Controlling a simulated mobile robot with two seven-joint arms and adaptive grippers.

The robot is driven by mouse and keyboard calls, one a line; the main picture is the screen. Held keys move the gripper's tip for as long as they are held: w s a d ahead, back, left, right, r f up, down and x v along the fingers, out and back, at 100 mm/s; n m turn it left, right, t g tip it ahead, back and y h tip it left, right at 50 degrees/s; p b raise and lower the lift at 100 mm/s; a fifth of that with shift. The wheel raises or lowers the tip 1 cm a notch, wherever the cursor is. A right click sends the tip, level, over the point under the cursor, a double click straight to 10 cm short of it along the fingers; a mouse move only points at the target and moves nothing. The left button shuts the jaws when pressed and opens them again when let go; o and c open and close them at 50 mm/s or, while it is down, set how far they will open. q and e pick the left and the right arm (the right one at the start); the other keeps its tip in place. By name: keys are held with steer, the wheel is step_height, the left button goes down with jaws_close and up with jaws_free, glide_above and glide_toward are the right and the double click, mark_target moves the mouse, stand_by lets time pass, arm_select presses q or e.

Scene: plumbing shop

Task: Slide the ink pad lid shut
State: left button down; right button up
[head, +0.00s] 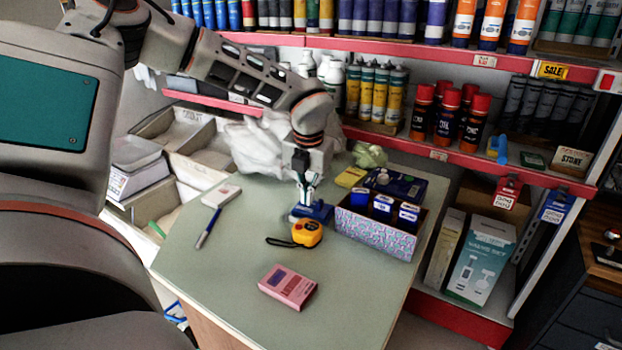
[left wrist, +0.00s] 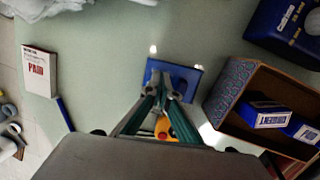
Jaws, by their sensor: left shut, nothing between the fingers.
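A flat blue case (head: 323,212), which looks like the ink pad, lies on the green-grey table top. It also shows in the left wrist view (left wrist: 188,74). My left gripper (head: 307,202) points down over it with its fingers together, holding nothing. In the left wrist view its fingertips (left wrist: 166,92) overlap the blue case; I cannot tell whether they touch it. The gripper hides part of the case, so I cannot tell where the lid sits. My right gripper is not in view.
A yellow tape measure (head: 307,234) lies just in front of the case. A patterned box (head: 375,237) holding small blue boxes stands close on its right. A pink box (head: 287,287), a blue pen (head: 208,228) and a white box (head: 221,195) lie around.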

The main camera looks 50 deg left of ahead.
arm_select(q)
steer(key=shift+f, duration=0.25)
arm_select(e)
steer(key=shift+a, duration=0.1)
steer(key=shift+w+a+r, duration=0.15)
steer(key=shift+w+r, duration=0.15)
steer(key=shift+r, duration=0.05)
arm_select(q)
steer(key=shift+d, duration=0.15)
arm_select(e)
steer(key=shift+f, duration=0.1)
arm_select(q)
steer(key=shift+w+d+b, duration=0.2)
steer(key=shift+d+b, duration=0.1)
steer(key=shift+d, duration=0.05)
steer(key=shift+w+d, duration=0.1)
steer(key=shift+d, duration=0.15)
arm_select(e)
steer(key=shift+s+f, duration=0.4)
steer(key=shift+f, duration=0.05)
arm_select(q)
steer(key=shift+a, duration=0.25)
